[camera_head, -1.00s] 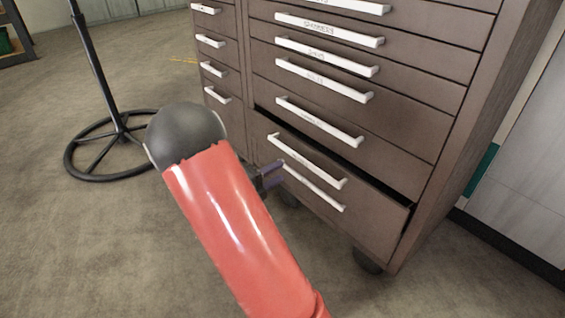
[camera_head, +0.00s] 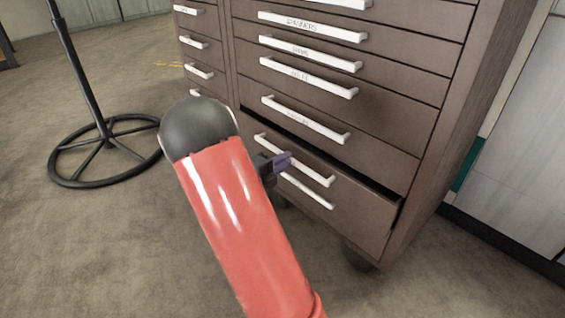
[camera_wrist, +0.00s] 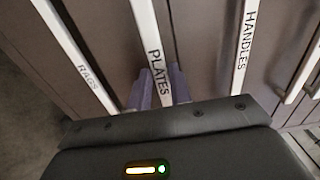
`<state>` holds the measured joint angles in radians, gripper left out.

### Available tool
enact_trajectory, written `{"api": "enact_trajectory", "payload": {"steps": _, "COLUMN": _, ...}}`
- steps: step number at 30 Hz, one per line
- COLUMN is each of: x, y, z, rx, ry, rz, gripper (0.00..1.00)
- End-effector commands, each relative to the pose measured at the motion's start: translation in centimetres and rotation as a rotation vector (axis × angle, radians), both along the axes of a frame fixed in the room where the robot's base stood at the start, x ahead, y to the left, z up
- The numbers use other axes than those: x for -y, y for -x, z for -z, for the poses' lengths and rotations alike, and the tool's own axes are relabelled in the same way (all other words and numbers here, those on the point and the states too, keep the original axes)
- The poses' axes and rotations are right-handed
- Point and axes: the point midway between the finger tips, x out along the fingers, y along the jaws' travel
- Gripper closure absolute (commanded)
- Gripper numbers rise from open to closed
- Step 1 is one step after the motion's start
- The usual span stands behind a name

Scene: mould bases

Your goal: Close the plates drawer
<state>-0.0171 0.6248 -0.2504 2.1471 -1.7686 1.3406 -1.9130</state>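The plates drawer (camera_head: 350,205) is low in the brown cabinet. Its front stands a little proud, with a dark gap along its top edge. Its white handle (camera_head: 296,160) is labelled PLATES in the wrist view (camera_wrist: 156,62). My gripper (camera_head: 276,163) is at the left part of this handle. In the wrist view, its purple fingers (camera_wrist: 160,88) stand apart, one on each side of the handle bar. I cannot tell whether they grip it or only straddle it. The drawer's inside is hidden.
The RAGS handle (camera_wrist: 82,62) and the HANDLES handle (camera_wrist: 245,45) lie on either side in the wrist view. A black stand with a round base (camera_head: 106,150) is at left. Carpet floor (camera_head: 90,250) is clear at front left.

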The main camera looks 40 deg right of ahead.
Motion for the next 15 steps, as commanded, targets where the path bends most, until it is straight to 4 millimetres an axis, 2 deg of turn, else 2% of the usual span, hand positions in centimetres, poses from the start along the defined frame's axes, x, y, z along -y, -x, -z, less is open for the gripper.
{"api": "enact_trajectory", "payload": {"steps": 1, "x": -0.01, "y": 0.0, "z": 0.0, "rx": 0.0, "ry": 0.0, "rz": 0.0, "gripper": 0.87}}
{"api": "enact_trajectory", "payload": {"steps": 4, "x": -0.02, "y": 0.01, "z": 0.01, "rx": 0.0, "ry": 0.0, "rz": 0.0, "gripper": 1.0}}
{"api": "enact_trajectory", "payload": {"steps": 12, "x": 0.06, "y": 0.02, "z": -0.01, "rx": 0.0, "ry": 0.0, "rz": 0.001, "gripper": 1.0}}
{"api": "enact_trajectory", "payload": {"steps": 15, "x": 0.89, "y": -0.06, "z": -0.23, "rx": -0.001, "ry": 0.001, "rz": 0.002, "gripper": 1.0}}
